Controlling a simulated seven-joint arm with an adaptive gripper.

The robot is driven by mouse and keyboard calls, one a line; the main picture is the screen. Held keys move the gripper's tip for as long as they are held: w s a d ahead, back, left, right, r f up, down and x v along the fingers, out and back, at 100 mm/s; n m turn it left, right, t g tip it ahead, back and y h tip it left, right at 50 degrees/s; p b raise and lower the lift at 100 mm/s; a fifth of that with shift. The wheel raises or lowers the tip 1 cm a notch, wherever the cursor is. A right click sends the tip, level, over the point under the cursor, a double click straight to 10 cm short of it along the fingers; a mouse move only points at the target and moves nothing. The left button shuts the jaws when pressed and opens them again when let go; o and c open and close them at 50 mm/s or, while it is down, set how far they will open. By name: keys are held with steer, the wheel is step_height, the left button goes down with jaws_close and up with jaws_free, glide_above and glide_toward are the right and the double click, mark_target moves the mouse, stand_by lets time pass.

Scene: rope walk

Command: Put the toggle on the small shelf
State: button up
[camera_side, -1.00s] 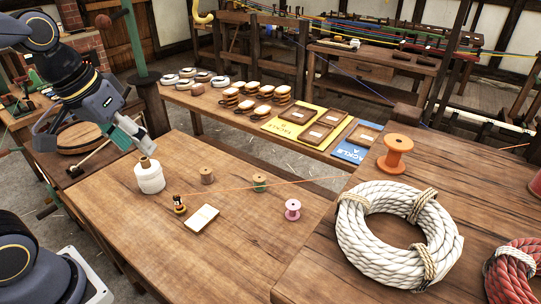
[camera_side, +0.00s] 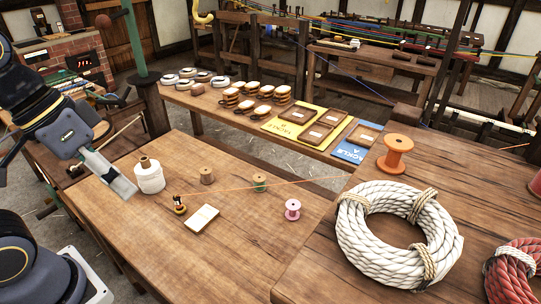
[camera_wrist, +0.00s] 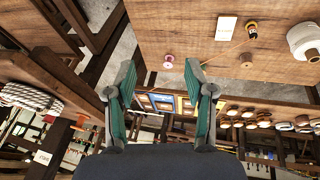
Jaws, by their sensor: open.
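My gripper (camera_side: 122,184) is open and empty, off the left edge of the front table, left of the white twine spool (camera_side: 149,176). I cannot pick out a toggle for certain. A small dark and orange piece (camera_side: 179,205) stands beside a white card (camera_side: 202,218) on the front table; it also shows in the wrist view (camera_wrist: 251,31). I cannot identify the small shelf for certain in either view.
Tan (camera_side: 207,176), green (camera_side: 259,182) and pink (camera_side: 292,209) spools stand on the front table (camera_side: 240,255). A thin orange line crosses it. A white rope coil (camera_side: 350,240) and orange spool (camera_side: 397,155) are at right. Shallow wooden trays (camera_side: 317,134) lie on the back bench.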

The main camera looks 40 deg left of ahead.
steer(key=w+d+r+n+g+h, duration=0.2)
steer(key=w+d+n+g+h, duration=0.25)
steer(key=d+h, duration=0.55)
steer(key=w+a+f+n+t+h, duration=0.25)
steer(key=w+a+n+t, duration=0.25)
steer(key=w, duration=0.3)
steer(key=w+a+f+n+t+h, duration=0.1)
steer(key=w+a+n+t+h, duration=0.2)
steer(key=w+a+n+t, duration=0.4)
steer(key=n+t+y, duration=0.9)
steer(key=n+y, duration=0.8)
glide_above(176, 197)
steer(key=d, duration=0.2)
step_height(176, 197, down, 23)
steer(key=s+f+n+y, duration=0.1)
steer(key=s+f, duration=0.1)
steer(key=f, duration=0.1)
steer(key=s+f+n+g+y, duration=0.1)
steer(key=s+f+n, duration=0.1)
steer(key=f, duration=0.1)
steer(key=s+f+n+g+y, duration=0.1)
steer(key=s+f+n+y, duration=0.1)
steer(key=s+f, duration=0.1)
steer(key=shift+a, duration=0.2)
steer(key=shift+w+a+y, duration=0.2)
steer(key=shift+w+y, duration=0.05)
steer(key=w, duration=0.4)
steer(key=w+a, duration=0.1)
steer(key=w, duration=0.1)
steer(key=shift+w, duration=0.3)
